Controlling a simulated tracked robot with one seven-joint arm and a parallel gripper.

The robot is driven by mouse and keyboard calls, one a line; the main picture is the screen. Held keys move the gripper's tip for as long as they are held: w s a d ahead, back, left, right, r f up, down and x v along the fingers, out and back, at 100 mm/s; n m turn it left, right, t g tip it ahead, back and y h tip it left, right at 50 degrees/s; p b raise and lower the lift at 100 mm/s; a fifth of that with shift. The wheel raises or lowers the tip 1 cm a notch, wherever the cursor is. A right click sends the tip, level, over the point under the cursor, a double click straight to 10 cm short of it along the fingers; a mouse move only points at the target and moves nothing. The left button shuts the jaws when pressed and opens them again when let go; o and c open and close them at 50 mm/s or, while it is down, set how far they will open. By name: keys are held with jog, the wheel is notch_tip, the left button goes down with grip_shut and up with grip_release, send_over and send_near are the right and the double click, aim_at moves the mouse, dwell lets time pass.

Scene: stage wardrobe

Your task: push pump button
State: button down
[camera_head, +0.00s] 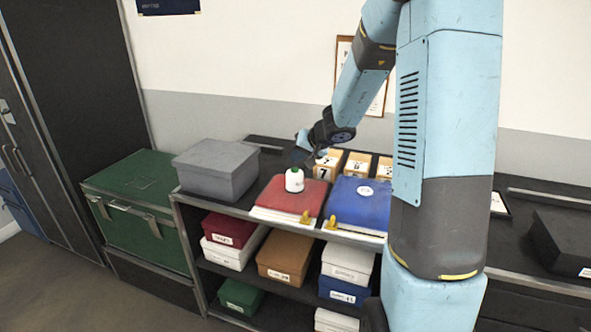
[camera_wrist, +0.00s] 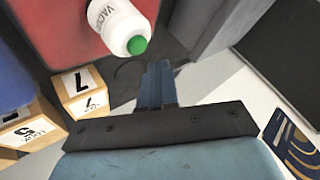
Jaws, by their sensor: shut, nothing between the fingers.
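A small white bottle (camera_head: 294,183) with a green button on top stands on the red box (camera_head: 305,197) on the shelf top. In the wrist view the white bottle (camera_wrist: 112,20) shows printed lettering, partly cut off by the top edge, and its green button (camera_wrist: 137,45) faces towards me. My gripper (camera_wrist: 158,68) is shut and empty, its fingers to the lower right of the button and apart from it in the picture. In the head view my gripper (camera_head: 303,146) hangs above and behind the bottle, small and dark, so the exact gap is hard to tell.
A blue box (camera_head: 357,203) lies right of the red one. Numbered wooden blocks (camera_head: 357,166) stand behind them. A grey box (camera_head: 215,168) and a green trunk (camera_head: 140,200) are to the left. Lower shelves hold several labelled boxes. Black shelf surface shows right of the arm.

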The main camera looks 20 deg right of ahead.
aim_at(297, 170)
jog(key=shift+r, duration=2.4)
